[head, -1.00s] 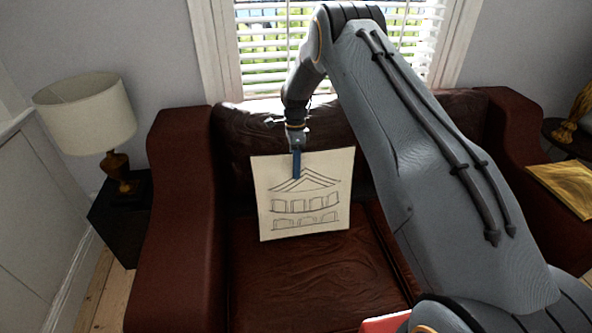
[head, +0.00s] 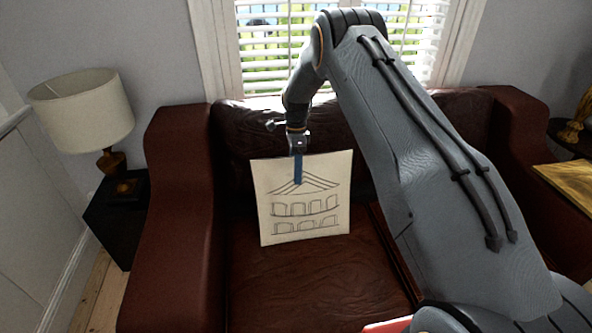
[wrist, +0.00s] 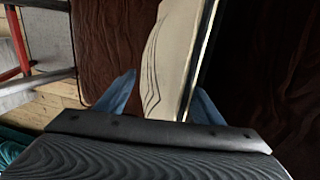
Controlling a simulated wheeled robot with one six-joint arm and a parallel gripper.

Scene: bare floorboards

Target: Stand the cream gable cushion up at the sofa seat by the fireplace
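The cream gable cushion (head: 308,220) stands nearly upright on the seat of the dark red leather sofa (head: 300,285), with its drawn gable and arches facing me. Its lower edge appears to meet the seat; whether its back touches the backrest is hard to tell. My gripper (head: 298,183) points down at the cushion's upper edge, one blue finger in front of the drawing. In the wrist view the two blue fingers (wrist: 165,88) are wide apart, on either side of the cushion (wrist: 172,60). A gap shows beside the left finger; contact at the right finger is unclear.
A lamp (head: 85,108) stands on a dark side table (head: 118,225) left of the sofa. The sofa's left arm (head: 172,220) and backrest (head: 240,135) bound the seat. A window with blinds (head: 265,60) is behind. The seat front is clear.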

